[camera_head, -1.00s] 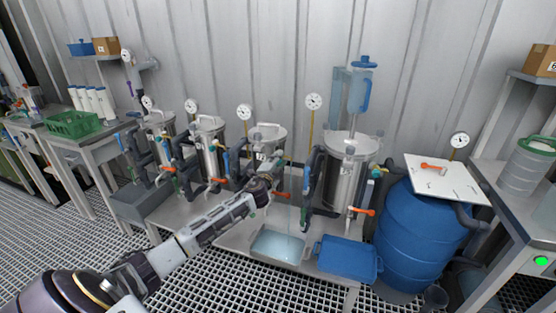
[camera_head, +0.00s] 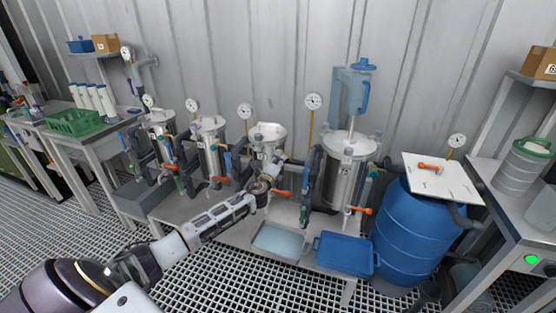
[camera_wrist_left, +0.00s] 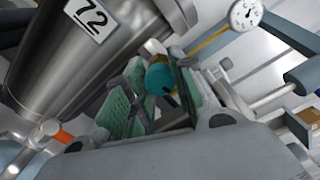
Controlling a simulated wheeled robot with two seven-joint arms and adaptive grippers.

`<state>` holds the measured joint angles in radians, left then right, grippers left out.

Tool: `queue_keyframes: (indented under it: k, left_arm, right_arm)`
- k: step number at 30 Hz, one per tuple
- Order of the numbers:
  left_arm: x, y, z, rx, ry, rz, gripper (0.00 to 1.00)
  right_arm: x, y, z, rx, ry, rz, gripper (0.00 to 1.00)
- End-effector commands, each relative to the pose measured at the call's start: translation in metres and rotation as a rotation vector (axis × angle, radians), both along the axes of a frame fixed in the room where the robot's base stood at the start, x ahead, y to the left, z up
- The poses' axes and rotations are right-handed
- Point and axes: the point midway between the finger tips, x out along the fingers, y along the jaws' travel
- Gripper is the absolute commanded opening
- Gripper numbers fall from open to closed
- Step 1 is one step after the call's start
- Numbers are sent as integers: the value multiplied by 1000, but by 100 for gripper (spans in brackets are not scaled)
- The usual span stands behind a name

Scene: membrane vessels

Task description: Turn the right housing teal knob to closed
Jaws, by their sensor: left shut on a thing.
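My left gripper (camera_head: 273,172) reaches in from the left to the front of the third steel housing (camera_head: 268,136), the right one of three similar housings. In the left wrist view, the teal knob (camera_wrist_left: 161,77) sits between the green-padded fingers of the gripper (camera_wrist_left: 158,88), which are shut on it. A dark slot or pointer shows on the knob, but its exact setting is unclear. The housing with a "72" label (camera_wrist_left: 93,18) fills the upper left of that view. In the head view the knob is hidden by the gripper. My right gripper is out of view.
An orange handle (camera_head: 281,193) is just right of the gripper. Blue and dark pipes (camera_head: 308,175) stand between this housing and a larger steel vessel (camera_head: 346,172). A clear-water tray (camera_head: 278,241) and a blue bin (camera_head: 345,253) lie in front. A blue barrel (camera_head: 408,235) stands right.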

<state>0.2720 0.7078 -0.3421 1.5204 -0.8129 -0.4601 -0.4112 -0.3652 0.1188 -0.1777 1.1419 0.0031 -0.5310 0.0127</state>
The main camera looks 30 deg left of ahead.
Motion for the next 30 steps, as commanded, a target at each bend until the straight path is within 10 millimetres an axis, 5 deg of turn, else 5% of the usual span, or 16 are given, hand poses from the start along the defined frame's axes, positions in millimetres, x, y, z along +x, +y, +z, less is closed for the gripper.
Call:
queue_keyframes:
  k: [12,28,29,30]
  left_arm:
    - [0,-3,-3,175,47,-5,1]
    - [-1,-3,-5,197,53,-6,1]
    - [-1,-3,-5,197,53,-6,29]
    - [-1,-3,-5,197,53,-6,34]
  right_arm:
    - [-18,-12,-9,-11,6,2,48]
    - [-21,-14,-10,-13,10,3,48]
    - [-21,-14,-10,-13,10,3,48]
    - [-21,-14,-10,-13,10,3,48]
